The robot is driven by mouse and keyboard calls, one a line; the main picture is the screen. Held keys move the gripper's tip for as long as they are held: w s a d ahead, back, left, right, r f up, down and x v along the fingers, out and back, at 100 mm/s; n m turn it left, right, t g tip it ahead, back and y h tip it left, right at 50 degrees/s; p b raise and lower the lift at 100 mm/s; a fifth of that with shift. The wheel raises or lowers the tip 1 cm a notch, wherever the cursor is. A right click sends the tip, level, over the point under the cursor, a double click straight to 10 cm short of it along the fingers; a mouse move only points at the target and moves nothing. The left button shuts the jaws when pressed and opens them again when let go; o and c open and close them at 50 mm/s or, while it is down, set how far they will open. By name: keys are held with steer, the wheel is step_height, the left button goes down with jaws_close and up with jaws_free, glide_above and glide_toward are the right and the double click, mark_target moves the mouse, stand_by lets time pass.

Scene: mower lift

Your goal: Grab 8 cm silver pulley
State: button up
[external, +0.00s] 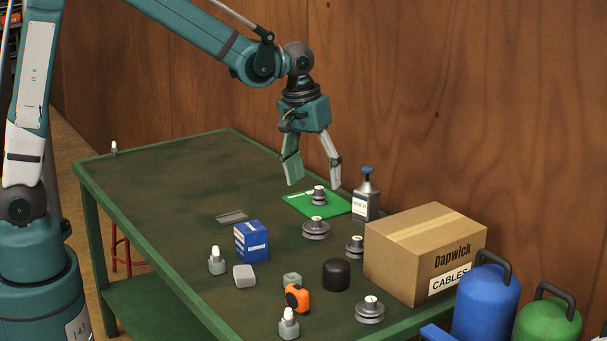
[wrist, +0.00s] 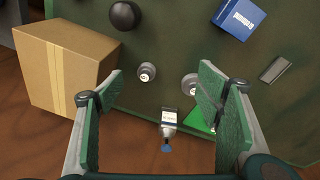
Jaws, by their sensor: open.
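Several stepped silver-grey pulleys stand on the green table. In the external view, a small one (external: 319,195) is on the green mat (external: 296,202), a wider one (external: 316,229) is in front of it, a small one (external: 355,246) is beside the carton, and a wide one (external: 370,311) is near the front edge. I cannot tell which is 8 cm. My gripper (external: 314,185) is open and empty, pointing down above the mat area. In the wrist view, two pulleys (wrist: 147,72) (wrist: 190,85) show beyond my open fingers (wrist: 160,82); the right finger partly hides the mat (wrist: 196,120).
A cardboard carton (external: 410,262) and a grey bottle with a blue top (external: 366,197) stand along the wall side. A blue box (external: 251,241), black cylinder (external: 336,274) and orange item (external: 297,297) stand on the table. The table's far left is mostly clear.

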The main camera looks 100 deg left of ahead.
mark_target(316, 219)
steer(key=a+f+n, duration=0.1)
steer(key=a+f, duration=0.3)
steer(key=a, duration=0.1)
steer(key=s+a+f+n+g, duration=0.1)
steer(key=a+f, duration=0.3)
steer(key=a, duration=0.1)
steer(key=s+a+f+n, duration=0.1)
steer(key=a+f+n, duration=0.1)
steer(key=a+f, duration=0.2)
steer(key=shift+a+f+h, duration=0.2)
steer(key=shift+a, duration=0.35)
steer(key=shift+a+f+h, duration=0.2)
steer(key=shift+a, duration=0.35)
steer(key=shift+s+a+f+n+g, duration=0.15)
steer(key=shift+a+f+n+g, duration=0.15)
steer(key=shift+a+f, duration=0.15)
steer(key=shift+f+b, duration=0.3)
steer(key=shift+f, duration=0.95)
steer(key=shift+f, duration=0.1)
steer(key=shift+s+f+b, duration=0.1)
steer(key=shift+f+b, duration=0.35)
steer(key=shift+f, duration=2.1)
steer(key=shift+c, duration=0.7)
